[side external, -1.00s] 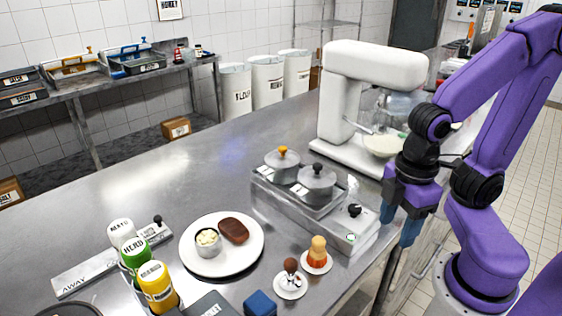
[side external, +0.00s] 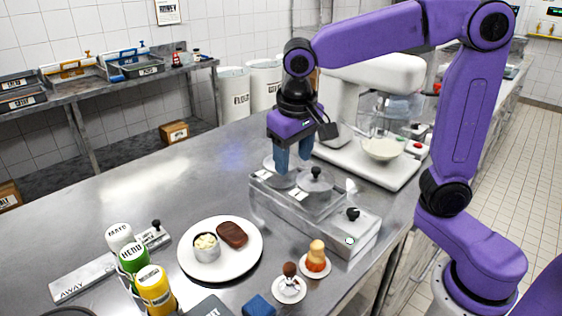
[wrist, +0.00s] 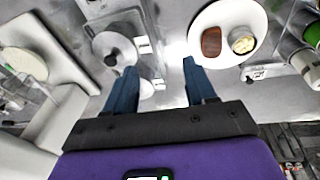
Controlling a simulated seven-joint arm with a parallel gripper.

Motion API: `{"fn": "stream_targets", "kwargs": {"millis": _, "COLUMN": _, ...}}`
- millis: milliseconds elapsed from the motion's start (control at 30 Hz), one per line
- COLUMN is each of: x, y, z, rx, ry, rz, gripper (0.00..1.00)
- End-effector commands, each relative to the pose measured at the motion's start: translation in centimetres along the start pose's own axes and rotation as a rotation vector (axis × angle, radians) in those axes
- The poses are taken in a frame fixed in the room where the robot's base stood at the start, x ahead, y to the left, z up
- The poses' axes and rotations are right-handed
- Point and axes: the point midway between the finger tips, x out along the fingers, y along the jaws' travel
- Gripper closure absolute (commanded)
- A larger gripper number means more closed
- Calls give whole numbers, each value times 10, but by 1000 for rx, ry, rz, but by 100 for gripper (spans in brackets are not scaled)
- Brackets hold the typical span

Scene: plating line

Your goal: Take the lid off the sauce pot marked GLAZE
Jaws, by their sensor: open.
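Two grey lidded sauce pots sit side by side on a steel warmer (side external: 331,226). The right pot (side external: 316,186) has a black-knobbed lid and also shows in the wrist view (wrist: 113,42). In the wrist view, small white labels beside the pots are too small to read, so I cannot tell which says GLAZE.
A white mixer (side external: 370,80) stands behind the warmer. A plate (side external: 190,262) with meat and a small cup lies in front left. Bottles (side external: 155,285) stand at front left.

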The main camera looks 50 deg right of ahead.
Motion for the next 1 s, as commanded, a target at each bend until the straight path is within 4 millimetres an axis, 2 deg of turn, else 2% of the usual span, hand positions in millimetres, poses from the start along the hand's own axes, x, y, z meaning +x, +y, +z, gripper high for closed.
{"fn": "stream_targets", "kwargs": {"millis": 33, "x": -3, "y": -1, "z": -16, "rx": 81, "ry": 9, "rz": 15, "gripper": 45}}
{"fn": "stream_targets", "kwargs": {"millis": 200, "x": -14, "y": 6, "z": -59, "rx": 365, "ry": 37, "rz": 66, "gripper": 45}}
{"fn": "stream_targets", "kwargs": {"millis": 500, "x": -31, "y": 32, "z": -120, "rx": 853, "ry": 104, "rz": 155, "gripper": 45}}
{"fn": "stream_targets", "kwargs": {"millis": 633, "x": -36, "y": 43, "z": -134, "rx": 999, "ry": 128, "rz": 181, "gripper": 45}}
{"fn": "stream_targets", "kwargs": {"millis": 800, "x": -37, "y": 50, "z": -140, "rx": 1085, "ry": 141, "rz": 197, "gripper": 45}}
{"fn": "stream_targets", "kwargs": {"millis": 867, "x": -34, "y": 52, "z": -141, "rx": 1092, "ry": 142, "rz": 200, "gripper": 45}}
{"fn": "stream_targets", "kwargs": {"millis": 1000, "x": -14, "y": 57, "z": -140, "rx": 1092, "ry": 140, "rz": 202, "gripper": 45}}
